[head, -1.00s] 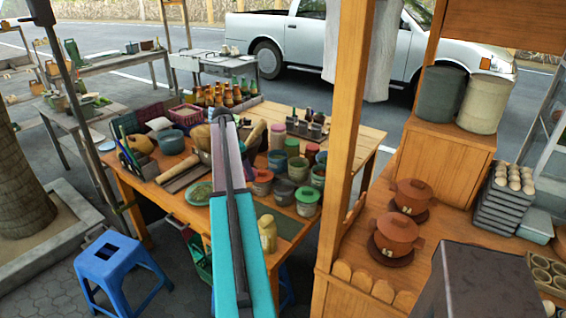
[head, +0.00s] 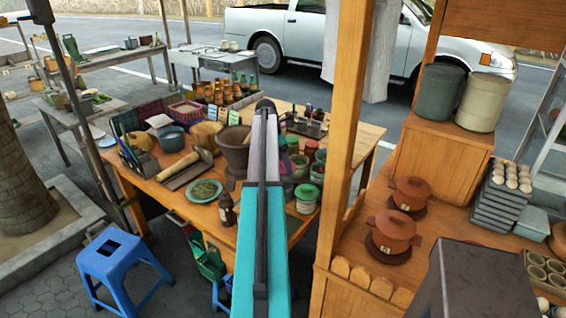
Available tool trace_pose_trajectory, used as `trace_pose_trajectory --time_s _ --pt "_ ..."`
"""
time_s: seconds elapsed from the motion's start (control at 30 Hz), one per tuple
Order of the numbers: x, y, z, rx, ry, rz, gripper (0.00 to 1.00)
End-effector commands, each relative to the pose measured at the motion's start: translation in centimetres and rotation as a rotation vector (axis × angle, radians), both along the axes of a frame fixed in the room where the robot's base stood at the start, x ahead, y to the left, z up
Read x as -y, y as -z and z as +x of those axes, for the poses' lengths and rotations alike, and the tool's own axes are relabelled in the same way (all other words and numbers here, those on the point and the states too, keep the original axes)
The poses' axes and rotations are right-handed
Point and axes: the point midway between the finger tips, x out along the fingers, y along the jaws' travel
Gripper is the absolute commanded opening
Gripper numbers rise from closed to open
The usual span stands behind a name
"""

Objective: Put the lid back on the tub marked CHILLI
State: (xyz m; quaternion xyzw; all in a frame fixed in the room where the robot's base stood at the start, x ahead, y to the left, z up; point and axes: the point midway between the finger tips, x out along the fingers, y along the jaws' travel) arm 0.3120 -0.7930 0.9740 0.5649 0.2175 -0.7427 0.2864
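Several small tubs stand at the right part of the wooden table, partly hidden behind my arm. One tub with a green lid (head: 307,191) stands at the front. Another tub (head: 318,174) and a red-topped tub (head: 311,149) stand behind it. Markings are too small to read, so I cannot tell which tub is CHILLI. I cannot make out a loose lid. My teal and grey arm reaches forward over the table, and its end with my gripper does not show.
The table (head: 150,188) also holds a stone mortar (head: 234,148), a plate of greens (head: 204,191), a brown bottle (head: 227,211) and bottles behind. A wooden post (head: 346,130) and a counter with clay pots (head: 394,232) stand to the right. A blue stool (head: 108,250) is at left.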

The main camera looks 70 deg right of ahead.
Motion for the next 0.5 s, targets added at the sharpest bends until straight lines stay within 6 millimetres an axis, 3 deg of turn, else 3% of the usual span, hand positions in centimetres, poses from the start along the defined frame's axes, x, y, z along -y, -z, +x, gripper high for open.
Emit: trace_pose_trajectory --time_s 0.5 --pt "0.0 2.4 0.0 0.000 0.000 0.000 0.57"
